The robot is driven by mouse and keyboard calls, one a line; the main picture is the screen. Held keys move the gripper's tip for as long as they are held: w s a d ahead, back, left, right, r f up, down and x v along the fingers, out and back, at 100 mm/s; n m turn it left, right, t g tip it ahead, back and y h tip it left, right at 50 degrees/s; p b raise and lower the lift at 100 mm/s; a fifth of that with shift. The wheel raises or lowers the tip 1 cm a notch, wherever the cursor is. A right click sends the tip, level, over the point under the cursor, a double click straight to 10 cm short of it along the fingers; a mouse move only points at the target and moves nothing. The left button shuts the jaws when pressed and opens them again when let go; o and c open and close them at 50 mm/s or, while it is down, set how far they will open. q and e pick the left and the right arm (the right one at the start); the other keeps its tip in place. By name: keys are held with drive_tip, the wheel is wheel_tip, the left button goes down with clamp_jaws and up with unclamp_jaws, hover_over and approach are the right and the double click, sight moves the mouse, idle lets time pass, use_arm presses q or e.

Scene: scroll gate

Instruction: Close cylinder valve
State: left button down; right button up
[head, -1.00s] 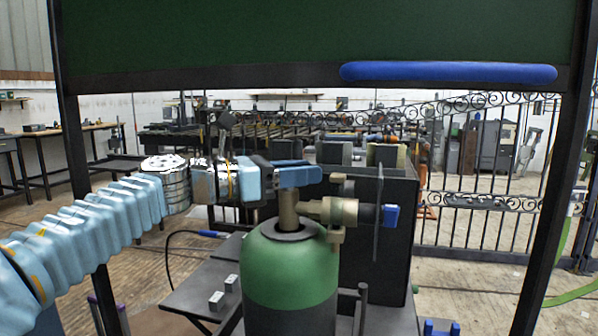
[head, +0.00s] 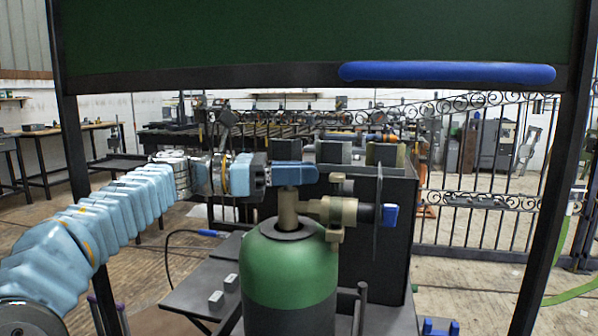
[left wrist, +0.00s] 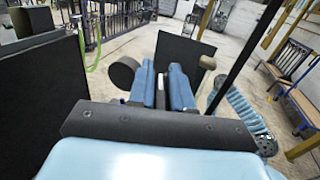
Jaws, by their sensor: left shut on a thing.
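The green gas cylinder (head: 292,265) stands upright in the head view, with a brass valve (head: 288,210) on top. My right gripper is not in view.
A black panel box (head: 385,240) stands close behind the cylinder. A dark green shutter with a blue bar (head: 446,72) hangs above, between dark posts (head: 80,180). A grey cart top (head: 200,285) lies left of the cylinder. A scrolled iron gate (head: 480,165) stands behind.

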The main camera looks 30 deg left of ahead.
use_arm(q)
drive_tip(key=m+g+h, duration=0.1)
drive_tip(key=g, duration=0.1)
drive_tip(key=m+g, duration=0.2)
drive_tip(key=m+g+h+p, duration=0.1)
drive_tip(key=g, duration=0.1)
drive_tip(key=shift+s+m+g+h, duration=0.25)
drive_tip(key=shift+m+g+h, duration=0.05)
drive_tip(key=shift+g, duration=0.1)
drive_tip(key=shift+s+m+g+p, duration=0.2)
drive_tip(key=shift+m+g, duration=0.9)
drive_tip(key=shift+g, duration=0.6)
drive_tip(key=shift+s+m+g+p, duration=0.1)
drive_tip(key=shift+s+m+g, duration=0.1)
drive_tip(key=shift+m+g, duration=1.2)
drive_tip(key=shift+g, duration=0.5)
drive_tip(key=c, duration=1.1)
unclamp_jaws()
drive_tip(key=shift+d+n+t, duration=0.15)
drive_tip(key=shift+n+t, duration=0.65)
drive_tip(key=shift+t, duration=0.1)
